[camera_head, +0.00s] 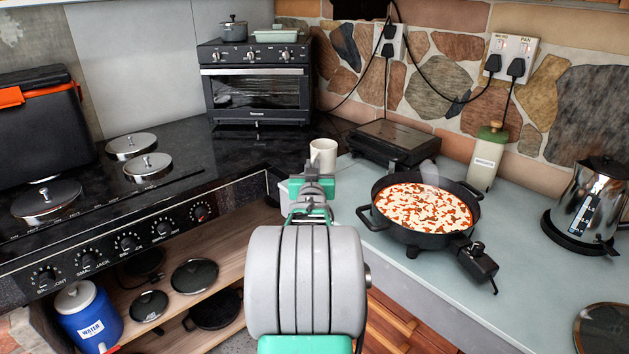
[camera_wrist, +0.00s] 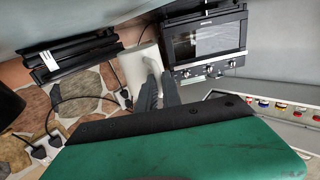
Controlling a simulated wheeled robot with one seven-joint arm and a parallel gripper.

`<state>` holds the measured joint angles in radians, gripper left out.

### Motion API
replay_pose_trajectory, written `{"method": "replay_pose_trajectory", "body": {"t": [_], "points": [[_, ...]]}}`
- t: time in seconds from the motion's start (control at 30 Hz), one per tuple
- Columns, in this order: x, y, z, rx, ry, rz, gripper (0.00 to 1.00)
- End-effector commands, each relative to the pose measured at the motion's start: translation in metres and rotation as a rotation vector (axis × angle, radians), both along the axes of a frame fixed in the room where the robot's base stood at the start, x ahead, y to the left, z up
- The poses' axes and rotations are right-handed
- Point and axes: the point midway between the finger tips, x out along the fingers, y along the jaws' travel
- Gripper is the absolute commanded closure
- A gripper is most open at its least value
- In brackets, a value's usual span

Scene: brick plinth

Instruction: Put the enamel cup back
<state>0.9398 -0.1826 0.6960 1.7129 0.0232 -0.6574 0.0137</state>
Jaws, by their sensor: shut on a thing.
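The enamel cup (camera_head: 323,153) is cream-white and shows just beyond my gripper (camera_head: 316,175), near the corner between the stove and the pale worktop. My gripper is shut on the cup. In the wrist view the cup (camera_wrist: 142,66) is at the ends of the two dark fingers (camera_wrist: 158,88), tilted in the picture. Its lower part is partly hidden by the fingers. I cannot tell whether its base touches the worktop.
A black pan of food (camera_head: 425,205) stands right of my gripper. A dark flat appliance (camera_head: 390,143), a green-topped bottle (camera_head: 487,158) and a kettle (camera_head: 590,200) are on the worktop. A toaster oven (camera_head: 257,85) is behind left. Worktop right of the pan is partly clear.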

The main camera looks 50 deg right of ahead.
Motion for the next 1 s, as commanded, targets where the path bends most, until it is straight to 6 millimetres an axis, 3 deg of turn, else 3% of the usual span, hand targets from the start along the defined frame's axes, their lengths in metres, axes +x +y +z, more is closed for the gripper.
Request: {"method": "replay_pose_trajectory", "body": {"t": [0.13,0.27,0.43,0.73,0.77,1.0], "points": [[0.009,-0.018,-0.022,-0.002,-0.002,-0.001,1.0],[0.014,-0.026,-0.034,-0.002,-0.001,0.0,1.0],[0.014,-0.025,-0.061,-0.001,-0.001,0.001,1.0],[0.014,-0.025,-0.065,-0.004,-0.003,0.001,1.0],[0.014,-0.025,-0.065,-0.003,-0.002,0.001,0.9],[0.013,-0.025,-0.064,-0.003,-0.002,0.001,0.7]]}}
